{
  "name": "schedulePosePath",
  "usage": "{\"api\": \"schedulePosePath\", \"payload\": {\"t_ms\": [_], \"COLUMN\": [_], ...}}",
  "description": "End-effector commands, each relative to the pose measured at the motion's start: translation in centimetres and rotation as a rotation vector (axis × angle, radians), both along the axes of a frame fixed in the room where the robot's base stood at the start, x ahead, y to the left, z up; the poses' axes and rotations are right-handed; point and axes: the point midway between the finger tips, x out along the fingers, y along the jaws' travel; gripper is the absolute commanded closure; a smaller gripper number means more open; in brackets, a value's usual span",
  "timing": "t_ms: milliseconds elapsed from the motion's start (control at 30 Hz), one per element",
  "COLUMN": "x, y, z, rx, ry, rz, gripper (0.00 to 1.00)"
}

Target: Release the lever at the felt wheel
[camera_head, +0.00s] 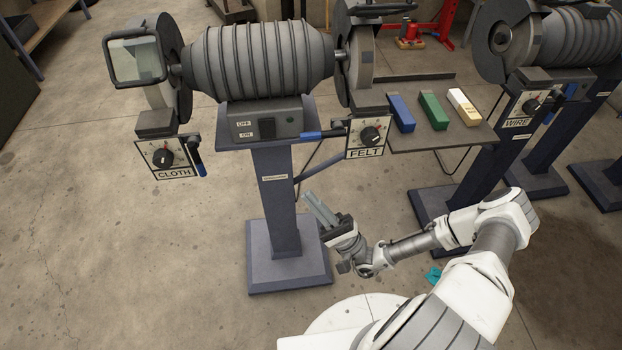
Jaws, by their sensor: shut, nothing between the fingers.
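The FELT control box (367,138) with its round black dial hangs below the right wheel (361,68) of the bench grinder. A lever with a blue grip (312,135) sticks out to the left from beside this box, roughly level, in front of the grinder's pedestal head.
The CLOTH box (171,158) at left has a blue-gripped lever (199,163) hanging down. A shelf (455,137) right of the FELT box carries blue, green and pale bars. The pedestal (277,195) stands behind my gripper. Another grinder with a WIRE box (522,108) is at right. Floor at left is clear.

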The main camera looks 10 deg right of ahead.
Motion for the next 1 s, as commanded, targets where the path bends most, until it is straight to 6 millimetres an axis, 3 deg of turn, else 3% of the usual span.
{"api": "schedulePosePath", "payload": {"t_ms": [100, 300, 1000], "x": [-0.6, -1.0, -1.3], "y": [0.0, 0.0, 0.2], "z": [-1.5, -2.5, -1.9], "rx": [0.001, 0.001, -0.046], "ry": [0.001, -0.001, -0.013], "rz": [-0.002, -0.001, 0.064], "gripper": [1.0, 1.0, 1.0]}}
